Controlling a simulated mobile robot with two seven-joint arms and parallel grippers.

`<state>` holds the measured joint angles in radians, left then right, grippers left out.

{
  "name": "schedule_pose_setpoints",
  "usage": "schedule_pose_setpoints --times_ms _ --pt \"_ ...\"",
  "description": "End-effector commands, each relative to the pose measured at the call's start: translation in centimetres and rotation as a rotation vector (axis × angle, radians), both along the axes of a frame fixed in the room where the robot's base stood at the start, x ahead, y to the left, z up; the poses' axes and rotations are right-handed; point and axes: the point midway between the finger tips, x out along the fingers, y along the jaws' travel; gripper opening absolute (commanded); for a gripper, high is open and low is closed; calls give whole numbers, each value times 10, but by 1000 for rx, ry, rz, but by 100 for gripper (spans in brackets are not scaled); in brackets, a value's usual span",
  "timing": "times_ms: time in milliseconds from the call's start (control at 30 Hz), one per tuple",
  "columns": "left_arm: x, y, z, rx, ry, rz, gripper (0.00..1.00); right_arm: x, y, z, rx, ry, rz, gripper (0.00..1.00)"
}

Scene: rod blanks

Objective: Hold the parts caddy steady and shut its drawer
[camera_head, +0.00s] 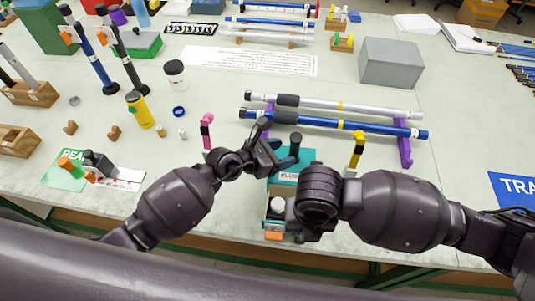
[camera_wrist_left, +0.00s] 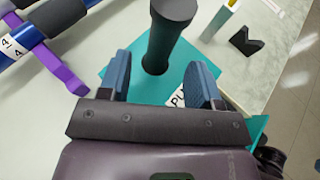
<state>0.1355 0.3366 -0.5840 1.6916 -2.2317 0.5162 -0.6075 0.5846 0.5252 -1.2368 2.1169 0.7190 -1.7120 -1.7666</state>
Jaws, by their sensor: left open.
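The parts caddy (camera_head: 285,179) is a teal box near the table's front edge, with a white label and an upright dark handle post (camera_head: 295,142). Its drawer (camera_head: 274,236) is pulled out towards me, with an orange piece at the front and a pale round thing in it. My left gripper (camera_head: 279,148) is open at the handle post. In the left wrist view the post (camera_wrist_left: 168,38) rises between the line of the two blue-padded fingers (camera_wrist_left: 162,78); I see no contact. My right gripper (camera_head: 305,232) is beside the drawer's right side; its fingers are mostly hidden by its own wrist.
Behind the caddy, a blue rod (camera_head: 340,124) and a silver rod (camera_head: 350,105) lie across purple supports (camera_head: 404,150). A yellow post (camera_head: 357,150) stands right of the caddy, a pink one (camera_head: 207,132) to its left. A grey box (camera_head: 391,62) stands farther back.

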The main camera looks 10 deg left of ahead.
Motion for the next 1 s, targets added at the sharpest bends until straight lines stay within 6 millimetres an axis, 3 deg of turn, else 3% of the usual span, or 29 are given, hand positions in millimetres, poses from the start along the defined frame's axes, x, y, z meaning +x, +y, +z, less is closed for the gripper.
schedule_pose_setpoints --times_ms 300,700,1000 --pt "20 -26 -13 -1 0 0 58 0 0 0 0 0 0 43" --pt "23 -30 -15 -1 0 1 58 0 0 0 0 0 0 43" --pt "23 -30 -15 -1 0 1 14 0 0 0 0 0 0 43"
